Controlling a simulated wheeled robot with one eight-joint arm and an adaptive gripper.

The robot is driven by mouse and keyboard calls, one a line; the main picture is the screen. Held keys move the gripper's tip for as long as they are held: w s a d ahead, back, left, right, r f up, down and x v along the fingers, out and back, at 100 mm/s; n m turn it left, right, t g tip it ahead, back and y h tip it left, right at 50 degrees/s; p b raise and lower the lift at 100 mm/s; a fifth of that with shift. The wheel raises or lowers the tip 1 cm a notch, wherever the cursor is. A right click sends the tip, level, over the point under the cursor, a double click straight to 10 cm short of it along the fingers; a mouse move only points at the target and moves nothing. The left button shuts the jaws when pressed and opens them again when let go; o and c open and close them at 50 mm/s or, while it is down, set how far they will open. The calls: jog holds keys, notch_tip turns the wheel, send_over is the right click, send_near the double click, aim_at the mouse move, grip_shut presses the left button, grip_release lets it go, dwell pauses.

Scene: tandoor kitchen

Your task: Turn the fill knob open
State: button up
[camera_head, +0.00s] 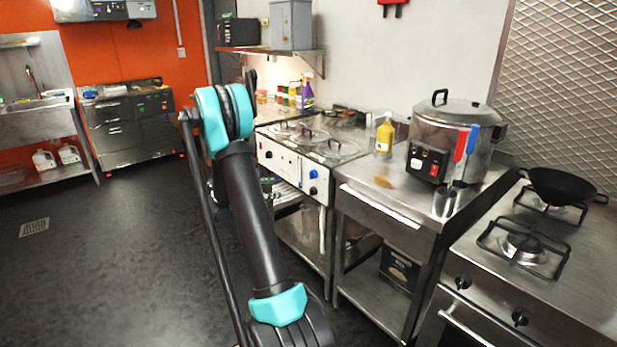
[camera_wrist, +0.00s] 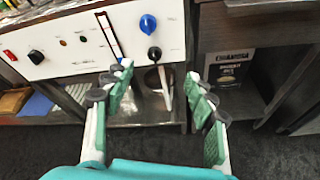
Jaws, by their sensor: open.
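A blue knob (camera_wrist: 148,24) sits on the white front panel (camera_wrist: 75,42) of the steam counter. A black knob (camera_wrist: 154,53) sits just below it. I cannot read labels to tell which is the fill knob. In the head view the blue knob (camera_head: 313,174) is on the panel's right end. My gripper (camera_wrist: 160,76) is open and empty, its two green-padded fingers apart, below both knobs in the wrist picture and not visibly touching either. My gripper is hidden in the head view, where my arm crosses the middle.
A narrow upright gauge (camera_wrist: 108,32) is left of the blue knob. Another black knob (camera_wrist: 36,57) is farther left. A steel table (camera_head: 375,198) stands right of the counter, bearing a large cooker (camera_head: 455,125). Open dark floor (camera_head: 120,245) lies to the left.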

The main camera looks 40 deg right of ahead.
jog(key=w+d+f+n+h, duration=0.2)
jog(key=w+d+n+h, duration=0.1)
jog(key=w, duration=0.1)
send_near(310, 175)
jog(key=shift+n+g+h, duration=0.3)
jog(key=shift+g, duration=0.1)
jog(key=d, duration=0.3)
jog(key=w+d, duration=0.1)
jog(key=d, duration=0.5)
jog(key=shift+w+d+f, duration=0.15)
jog(key=shift+d+f, duration=0.05)
jog(key=shift+f, duration=0.05)
jog(key=c, duration=1.1)
